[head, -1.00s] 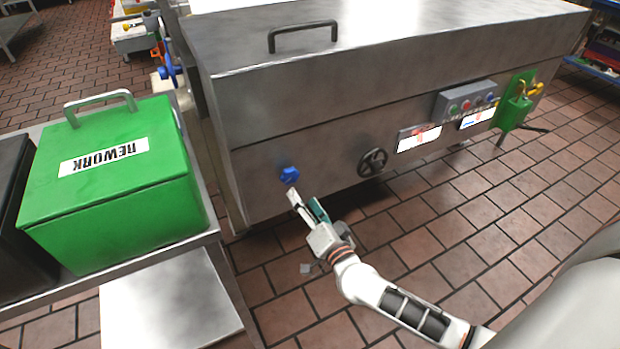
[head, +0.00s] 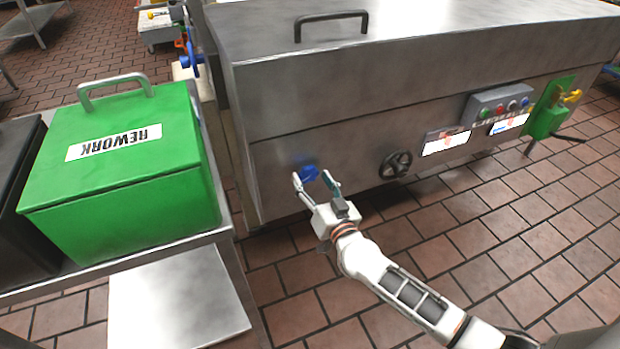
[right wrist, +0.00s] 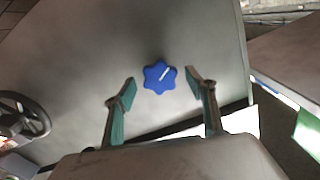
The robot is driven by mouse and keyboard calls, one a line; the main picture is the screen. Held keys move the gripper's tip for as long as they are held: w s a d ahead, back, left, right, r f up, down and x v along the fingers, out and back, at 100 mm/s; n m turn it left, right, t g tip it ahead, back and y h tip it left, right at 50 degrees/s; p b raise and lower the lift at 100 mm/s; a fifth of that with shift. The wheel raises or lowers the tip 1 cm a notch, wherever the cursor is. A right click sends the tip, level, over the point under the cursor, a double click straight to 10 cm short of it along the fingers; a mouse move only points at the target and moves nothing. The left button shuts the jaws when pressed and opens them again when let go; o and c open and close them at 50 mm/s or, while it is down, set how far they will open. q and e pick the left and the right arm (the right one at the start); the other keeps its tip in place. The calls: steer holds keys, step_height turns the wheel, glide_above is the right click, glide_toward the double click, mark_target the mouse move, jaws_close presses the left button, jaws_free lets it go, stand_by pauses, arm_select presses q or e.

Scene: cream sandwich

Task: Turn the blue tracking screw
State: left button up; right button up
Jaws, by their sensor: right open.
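The blue tracking screw (head: 309,172) is a lobed knob on the lower left of the steel machine's front. In the right wrist view the knob (right wrist: 160,77) shows a white line on its face. My right gripper (head: 314,177) is open in front of it. In the right wrist view its two teal-padded fingertips (right wrist: 158,83) stand to either side of the knob, a little short of it, with gaps on both sides. I cannot see any contact. My left gripper is not in view.
A black handwheel (head: 395,165) sits right of the knob, with a button box (head: 500,103) further right. A green REWORK box (head: 125,165) stands on a steel table at the left. A bare steel plate (head: 178,300) lies in front of it.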

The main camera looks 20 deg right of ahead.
steer(key=shift+w+f, duration=0.15)
steer(key=shift+w, duration=0.2)
steer(key=shift+w+r, duration=0.2)
steer(key=shift+w, duration=0.1)
steer(key=c, duration=1.1)
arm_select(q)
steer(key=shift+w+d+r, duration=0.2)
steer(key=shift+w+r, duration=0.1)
arm_select(e)
steer(key=shift+c, duration=0.2)
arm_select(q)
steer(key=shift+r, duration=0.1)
arm_select(e)
steer(key=shift+m, duration=0.3)
